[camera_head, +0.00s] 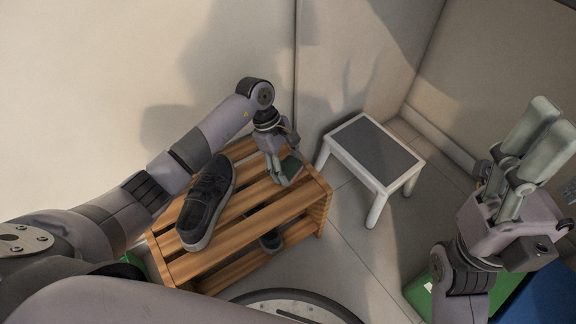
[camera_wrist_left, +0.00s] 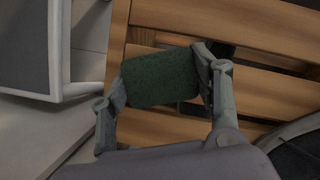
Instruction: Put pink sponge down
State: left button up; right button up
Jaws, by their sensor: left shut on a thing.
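The sponge in my left gripper looks dark green, not pink, in the left wrist view (camera_wrist_left: 160,77). My left gripper (camera_head: 286,173) is shut on it, one finger at each side. In the head view the sponge (camera_head: 292,166) shows partly behind the fingers, over the right end of a slatted wooden rack (camera_head: 255,208). I cannot tell whether it touches the slats. No pink sponge shows. My right gripper (camera_head: 552,118) is raised at the far right, away from the rack; the gap between its fingers is unclear.
A dark shoe (camera_head: 207,203) lies on the rack's top left of the gripper, another (camera_head: 270,242) on the lower shelf. A white stool with a grey top (camera_head: 374,148) stands right of the rack. Walls close in behind. A green item (camera_head: 420,296) lies at lower right.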

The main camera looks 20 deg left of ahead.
pick_arm(q)
jog(key=shift+f, duration=0.2)
jog(key=o, duration=0.8)
jog(key=shift+r, duration=0.1)
jog(key=shift+o, duration=0.2)
jog(key=shift+r, duration=0.1)
